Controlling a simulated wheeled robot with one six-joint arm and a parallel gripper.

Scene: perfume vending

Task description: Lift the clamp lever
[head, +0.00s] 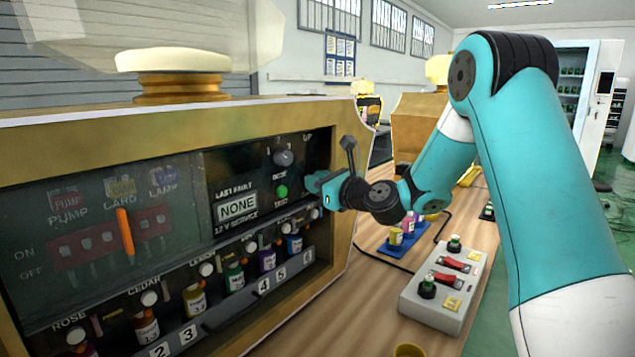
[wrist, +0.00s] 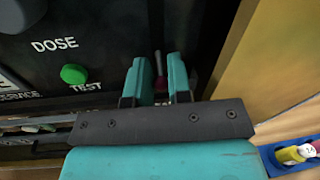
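My gripper (head: 319,183) reaches to the right end of the machine's black panel, just above the row of small bottles. In the wrist view its two teal fingers (wrist: 160,78) are apart. A thin rod with a dark red part (wrist: 160,85) shows in the gap between them, with no clear contact. It may be the clamp lever, but its lower part is hidden by the gripper. In the head view, white-knobbed levers (head: 207,269) stand above the bottles. The rightmost white knob (head: 315,213) is just below my gripper.
A green TEST button (head: 282,191) and DOSE knob (head: 284,158) are left of my gripper. The machine's gold side frame (wrist: 262,60) is close on the right. A grey switch box (head: 442,299) and a blue tray (head: 397,246) with bottles are on the wooden counter.

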